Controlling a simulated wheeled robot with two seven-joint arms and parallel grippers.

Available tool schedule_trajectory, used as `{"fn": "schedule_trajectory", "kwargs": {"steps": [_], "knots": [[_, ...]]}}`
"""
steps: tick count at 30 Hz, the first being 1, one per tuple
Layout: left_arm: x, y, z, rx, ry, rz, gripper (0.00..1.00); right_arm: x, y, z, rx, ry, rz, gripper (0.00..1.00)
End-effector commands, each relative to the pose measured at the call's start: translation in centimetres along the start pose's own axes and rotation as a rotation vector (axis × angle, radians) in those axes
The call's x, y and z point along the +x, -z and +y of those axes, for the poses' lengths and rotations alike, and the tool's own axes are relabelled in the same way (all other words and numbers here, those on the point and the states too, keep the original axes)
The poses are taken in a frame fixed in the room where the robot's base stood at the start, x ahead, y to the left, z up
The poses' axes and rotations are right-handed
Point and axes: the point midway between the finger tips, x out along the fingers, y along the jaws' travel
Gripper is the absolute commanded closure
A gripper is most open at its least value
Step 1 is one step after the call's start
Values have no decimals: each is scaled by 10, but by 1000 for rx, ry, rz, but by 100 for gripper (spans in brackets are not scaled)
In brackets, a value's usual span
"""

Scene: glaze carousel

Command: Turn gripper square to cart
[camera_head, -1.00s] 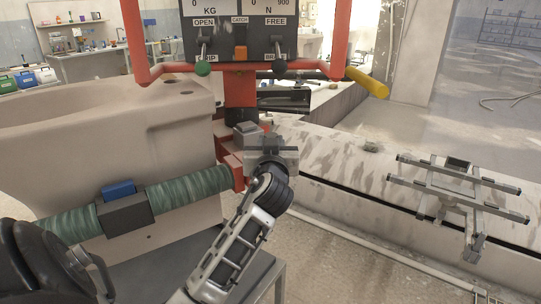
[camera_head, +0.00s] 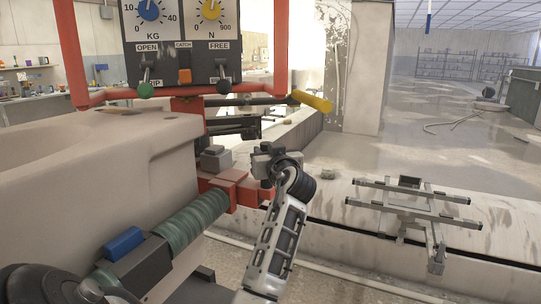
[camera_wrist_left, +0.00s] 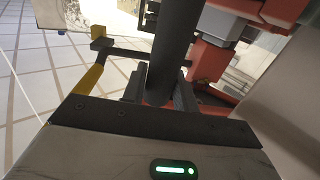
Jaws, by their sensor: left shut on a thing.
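The lift's clamp has red blocks (camera_head: 228,185) and a green padded arm (camera_head: 193,220) alongside a large pale ceramic piece (camera_head: 120,165). The padded arm slants up to the right. My left gripper (camera_head: 272,158) is just right of the red blocks. In the left wrist view its fingers (camera_wrist_left: 160,95) are shut on a dark round bar (camera_wrist_left: 173,45), with red lift parts (camera_wrist_left: 210,58) beside it. A grey metal rack (camera_head: 415,210), perhaps the cart, stands at the right, apart from the clamp. My right gripper is not in view.
Above the clamp is the red handlebar frame (camera_head: 70,50) with a dial panel (camera_head: 180,45) and a yellow grip (camera_head: 312,102). A pale ledge with a dark slot runs below the rack. A pillar (camera_head: 355,65) stands behind. Open floor (camera_head: 430,135) lies at the far right.

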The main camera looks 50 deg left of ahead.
Motion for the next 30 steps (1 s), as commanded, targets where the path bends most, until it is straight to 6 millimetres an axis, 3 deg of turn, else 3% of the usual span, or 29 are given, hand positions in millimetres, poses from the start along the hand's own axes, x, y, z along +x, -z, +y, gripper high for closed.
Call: {"fn": "schedule_trajectory", "kwargs": {"steps": [5, 6, 8, 20, 23, 30], "knots": [[3, 7, -3, -2, 7, 13, 100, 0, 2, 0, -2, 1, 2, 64], [3, 7, -3, -2, 7, 14, 68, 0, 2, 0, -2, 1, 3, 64], [2, 7, -3, -2, 6, 14, 52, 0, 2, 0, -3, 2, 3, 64], [-7, 3, 0, -2, 0, 7, 51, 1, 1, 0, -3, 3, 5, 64], [-22, 2, 0, -4, 0, 7, 51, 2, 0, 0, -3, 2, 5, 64], [-79, 1, 0, -6, -1, 5, 51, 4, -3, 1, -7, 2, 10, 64]]}}
